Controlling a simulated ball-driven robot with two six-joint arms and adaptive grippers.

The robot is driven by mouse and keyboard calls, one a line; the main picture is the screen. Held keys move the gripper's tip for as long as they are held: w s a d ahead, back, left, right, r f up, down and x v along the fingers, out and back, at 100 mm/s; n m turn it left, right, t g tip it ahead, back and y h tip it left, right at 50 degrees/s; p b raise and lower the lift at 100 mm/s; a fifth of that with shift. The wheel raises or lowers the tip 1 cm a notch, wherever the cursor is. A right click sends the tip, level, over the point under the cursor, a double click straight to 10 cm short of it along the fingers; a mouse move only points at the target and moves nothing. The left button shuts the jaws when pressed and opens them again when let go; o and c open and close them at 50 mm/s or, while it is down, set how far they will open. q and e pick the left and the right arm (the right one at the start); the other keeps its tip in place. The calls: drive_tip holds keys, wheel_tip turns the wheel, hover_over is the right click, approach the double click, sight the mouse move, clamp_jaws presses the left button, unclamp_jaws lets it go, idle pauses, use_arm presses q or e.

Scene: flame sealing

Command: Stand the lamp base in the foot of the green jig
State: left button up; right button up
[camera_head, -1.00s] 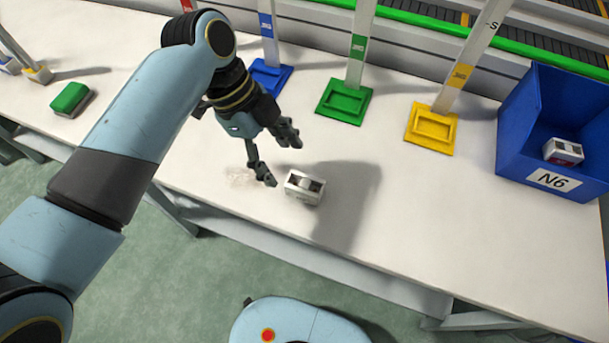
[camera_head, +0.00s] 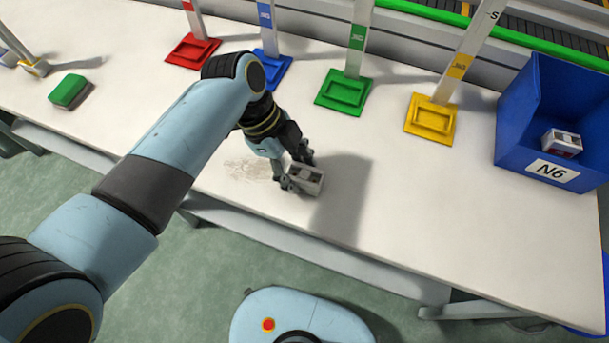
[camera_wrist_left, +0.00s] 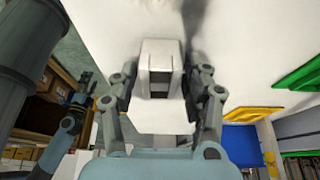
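The lamp base (camera_head: 308,180), a small whitish block with a dark recess, stands on the white table near its front edge. My left gripper (camera_head: 296,170) is down at it, one finger on each side. In the left wrist view the lamp base (camera_wrist_left: 158,65) sits between the fingers of my left gripper (camera_wrist_left: 161,92); whether both pads touch it I cannot tell. The green jig has a flat square foot with a raised rim (camera_head: 343,92) and an upright post. What seems my right gripper (camera_wrist_left: 84,88) shows small, away from the table; its opening is unclear.
Red (camera_head: 192,51), blue (camera_head: 268,70) and yellow (camera_head: 431,119) jigs stand along the back. A blue bin (camera_head: 530,120) labelled N6 holds a similar block (camera_head: 562,142). A green-topped block (camera_head: 69,90) lies at left. The table between lamp base and green foot is clear.

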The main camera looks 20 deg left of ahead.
use_arm(q)
clamp_jaws()
